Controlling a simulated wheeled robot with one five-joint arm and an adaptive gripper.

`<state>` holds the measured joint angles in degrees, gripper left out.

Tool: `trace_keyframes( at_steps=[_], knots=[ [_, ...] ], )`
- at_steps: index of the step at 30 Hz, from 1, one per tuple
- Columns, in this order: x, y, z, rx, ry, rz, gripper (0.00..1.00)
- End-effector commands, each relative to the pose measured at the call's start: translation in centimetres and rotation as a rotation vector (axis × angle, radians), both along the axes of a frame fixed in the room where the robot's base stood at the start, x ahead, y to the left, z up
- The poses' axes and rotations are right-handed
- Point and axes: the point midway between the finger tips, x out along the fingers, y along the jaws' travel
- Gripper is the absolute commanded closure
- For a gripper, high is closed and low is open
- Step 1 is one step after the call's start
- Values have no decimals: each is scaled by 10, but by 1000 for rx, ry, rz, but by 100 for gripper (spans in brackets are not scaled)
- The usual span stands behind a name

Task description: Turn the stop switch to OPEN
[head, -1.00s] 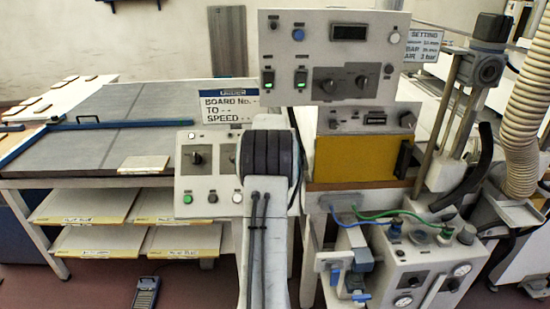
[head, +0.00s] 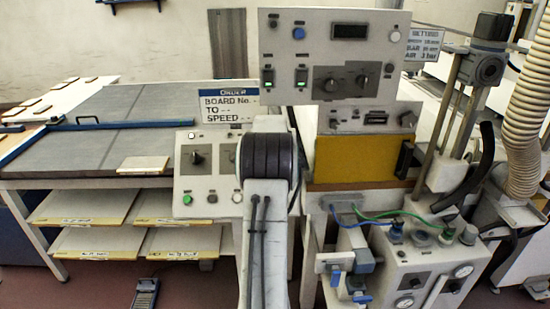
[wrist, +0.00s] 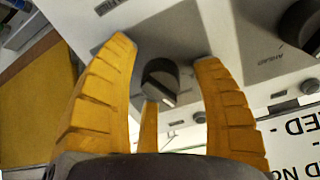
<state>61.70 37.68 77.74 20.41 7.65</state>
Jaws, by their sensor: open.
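In the wrist view a dark rotary knob with a pale pointer edge (wrist: 160,80) sits on a grey plate between the yellow fingers of my gripper (wrist: 165,52). The fingers are spread, with gaps visible on both sides of the knob. A second dark knob (wrist: 301,24) is at the right edge of the wrist view. In the head view one knob (head: 197,158) shows on the lower left control panel (head: 214,194). My arm covers part of that panel, and my gripper is hidden there. I cannot read which knob is labelled as the stop switch.
Below the knobs, the panel has a green button (head: 187,199) and other buttons. A sign (head: 228,101) stands above it. A yellow board (head: 349,158) is to the right, and an upper control box (head: 335,57) rises above. Hoses and gauges crowd the lower right.

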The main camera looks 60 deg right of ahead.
Motion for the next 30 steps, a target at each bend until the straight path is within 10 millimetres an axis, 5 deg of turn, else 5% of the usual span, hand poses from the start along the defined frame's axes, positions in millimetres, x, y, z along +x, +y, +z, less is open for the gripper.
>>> trace_keyframes(
  at_steps=[11, 30],
  knots=[
    [-3, 5, 9, -5, -2, 0, 40],
    [-34, 63, 75, -3, -1, 0, 40]
  ],
)
